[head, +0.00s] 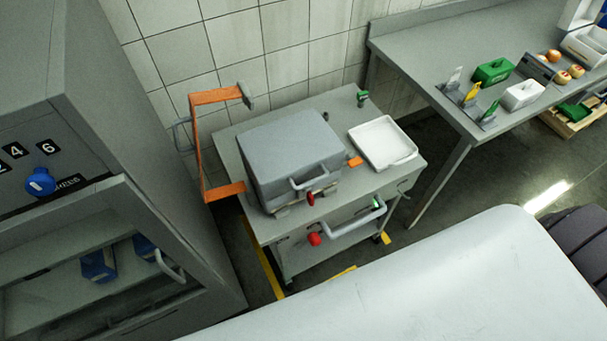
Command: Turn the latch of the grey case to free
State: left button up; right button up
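The grey case (289,141) stands closed on top of a grey cart (232,153) in the middle of the head view. Its front carries a grey bar handle (311,181). A small red latch (311,198) sits at the lower front edge below the handle; its exact turn position is too small to tell. Neither of my grippers is in view, and nothing is touching the case front.
A white tray (383,143) lies right of the case. An orange frame (198,150) rises at the cart's left. A red knob (314,239) and bar handle (352,224) project from the cart front. A grey cabinet (75,110) stands left; a workbench (425,60) stands right.

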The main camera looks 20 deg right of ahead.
aim_at(301, 195)
jog(key=z, duration=0.7)
